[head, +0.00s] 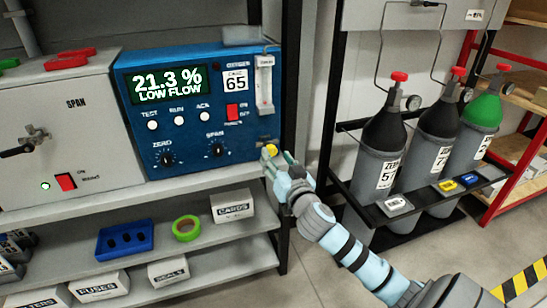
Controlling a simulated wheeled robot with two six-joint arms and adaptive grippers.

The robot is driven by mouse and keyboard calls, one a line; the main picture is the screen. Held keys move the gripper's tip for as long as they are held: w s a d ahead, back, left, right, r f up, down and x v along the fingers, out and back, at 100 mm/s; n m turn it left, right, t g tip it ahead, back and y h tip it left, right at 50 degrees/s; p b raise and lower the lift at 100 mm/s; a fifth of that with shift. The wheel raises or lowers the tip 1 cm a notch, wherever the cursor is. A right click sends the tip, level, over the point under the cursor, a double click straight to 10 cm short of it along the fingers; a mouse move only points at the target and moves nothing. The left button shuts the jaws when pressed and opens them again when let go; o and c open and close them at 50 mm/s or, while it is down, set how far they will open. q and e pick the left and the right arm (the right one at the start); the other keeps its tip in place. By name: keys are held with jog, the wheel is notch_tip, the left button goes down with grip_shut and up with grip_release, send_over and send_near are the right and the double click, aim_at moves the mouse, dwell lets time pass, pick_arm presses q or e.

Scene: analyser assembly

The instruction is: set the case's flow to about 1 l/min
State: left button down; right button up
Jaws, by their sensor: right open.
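The blue analyser case (200,143) stands on the upper shelf. Its display (167,84) reads 21.3 % and LOW FLOW. A clear flow tube (264,85) is mounted at the right of its front; its scale and float are too small to read. My left gripper is not in view.
A grey SPAN box (60,130) stands left of the case. The lower shelf holds a blue tray (125,239), green tape (187,228) and a CARDS box (232,206). Gas cylinders (380,150) stand in a rack at the right. A black post (290,110) rises close beside my right gripper.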

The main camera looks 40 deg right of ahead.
aim_at(273, 152)
jog(key=x, duration=0.2)
jog(key=shift+w+d, duration=0.15)
jog(key=shift+w, duration=0.15)
jog(key=shift+w+d, duration=0.1)
jog(key=shift+w, duration=0.15)
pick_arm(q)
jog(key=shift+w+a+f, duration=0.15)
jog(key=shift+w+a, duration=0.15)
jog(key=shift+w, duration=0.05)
pick_arm(e)
jog(key=shift+c, duration=0.5)
